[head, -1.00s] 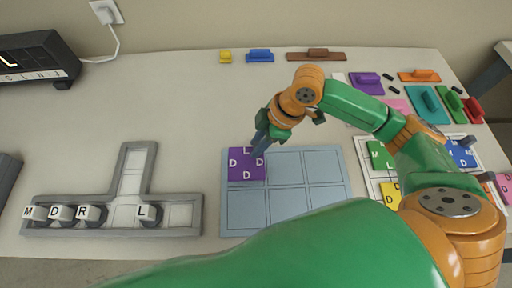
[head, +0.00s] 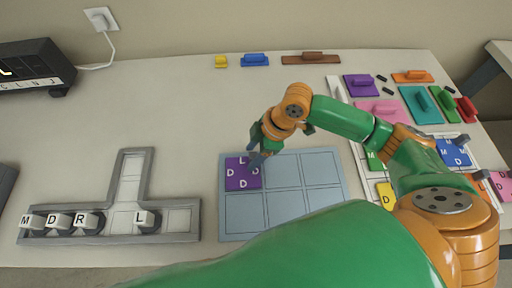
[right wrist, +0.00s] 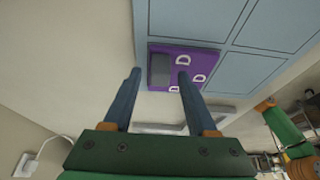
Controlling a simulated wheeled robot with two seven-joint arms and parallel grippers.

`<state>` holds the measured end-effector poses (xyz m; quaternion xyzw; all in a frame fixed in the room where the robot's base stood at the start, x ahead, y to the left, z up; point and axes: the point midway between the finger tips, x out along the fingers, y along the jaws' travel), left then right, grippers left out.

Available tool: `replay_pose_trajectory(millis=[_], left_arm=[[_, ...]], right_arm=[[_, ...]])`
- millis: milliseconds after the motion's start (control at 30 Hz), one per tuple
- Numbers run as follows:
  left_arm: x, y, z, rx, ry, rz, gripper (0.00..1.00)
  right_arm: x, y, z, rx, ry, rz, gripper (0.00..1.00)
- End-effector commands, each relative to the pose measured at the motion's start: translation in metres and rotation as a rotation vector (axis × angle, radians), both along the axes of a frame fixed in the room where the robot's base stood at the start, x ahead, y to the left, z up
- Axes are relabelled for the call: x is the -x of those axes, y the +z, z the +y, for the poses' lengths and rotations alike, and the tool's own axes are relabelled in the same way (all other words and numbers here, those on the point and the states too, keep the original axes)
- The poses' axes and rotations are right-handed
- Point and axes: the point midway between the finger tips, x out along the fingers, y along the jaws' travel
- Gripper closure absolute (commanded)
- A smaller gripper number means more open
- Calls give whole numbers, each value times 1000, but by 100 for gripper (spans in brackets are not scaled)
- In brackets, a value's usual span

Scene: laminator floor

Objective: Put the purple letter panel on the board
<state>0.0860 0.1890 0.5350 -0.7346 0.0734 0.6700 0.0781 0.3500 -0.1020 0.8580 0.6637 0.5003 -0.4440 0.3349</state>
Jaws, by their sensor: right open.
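The purple letter panel (head: 238,178), marked with white letters, lies in the far left cell of the light blue board (head: 285,212). It looks flat there. My right gripper (head: 257,158) is just over the panel's far right part and covers some of it. In the right wrist view, the fingers of my right gripper (right wrist: 159,74) are apart, with nothing clamped between them. The panel (right wrist: 205,62) and its grey handle (right wrist: 160,69) show beyond the fingertips. Whether a finger touches the handle is unclear. The board's other cells are empty. My left gripper is out of view.
A grey T-shaped tray (head: 188,237) with several letter cubes is left of the board. A second, white-framed board with coloured letter panels is at right, partly behind my arm. Coloured handled panels, one purple (head: 358,90), lie at the back right. The table between is clear.

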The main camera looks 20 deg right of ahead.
Motion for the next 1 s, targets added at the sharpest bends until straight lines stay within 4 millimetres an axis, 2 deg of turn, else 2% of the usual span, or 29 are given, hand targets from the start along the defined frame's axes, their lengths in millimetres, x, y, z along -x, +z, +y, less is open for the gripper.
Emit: replay_pose_trajectory(millis=[300, 433, 600, 1000], left_arm=[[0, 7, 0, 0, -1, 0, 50], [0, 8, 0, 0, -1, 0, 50], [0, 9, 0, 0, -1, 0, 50], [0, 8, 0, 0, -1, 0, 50]], right_arm=[[7, 78, -31, 2, -3, -6, 42], [10, 100, -40, 1, -3, -4, 42], [12, 110, -43, -1, 0, -1, 42], [12, 109, -43, 0, 0, -1, 42]])
